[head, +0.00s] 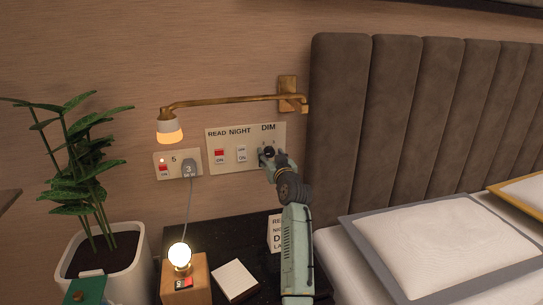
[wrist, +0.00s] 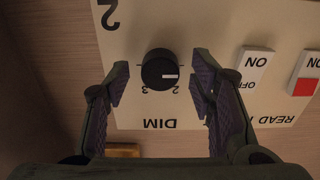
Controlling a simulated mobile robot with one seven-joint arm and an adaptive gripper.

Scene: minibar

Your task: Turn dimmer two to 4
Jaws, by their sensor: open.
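The dimmer knob (wrist: 160,70) is round and black, on a cream wall panel (wrist: 228,40) that appears upside down in the wrist view. The panel carries "DIM" and a large "2". The knob's white pointer line points right in that view. Scale marks 2 and 3 show beside the knob; other marks are hidden or unclear. My gripper (wrist: 162,82) is open, with one finger on each side of the knob and visible gaps between. In the head view my gripper (head: 267,156) is at the right end of the panel (head: 231,168), partly covering the knob.
READ (head: 219,156) and NIGHT (head: 241,154) switches sit left of the dimmer. A brass lamp arm (head: 220,101) runs above the panel. A socket plate (head: 171,173) with a plug is at left. A padded headboard (head: 340,130) stands close at right.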

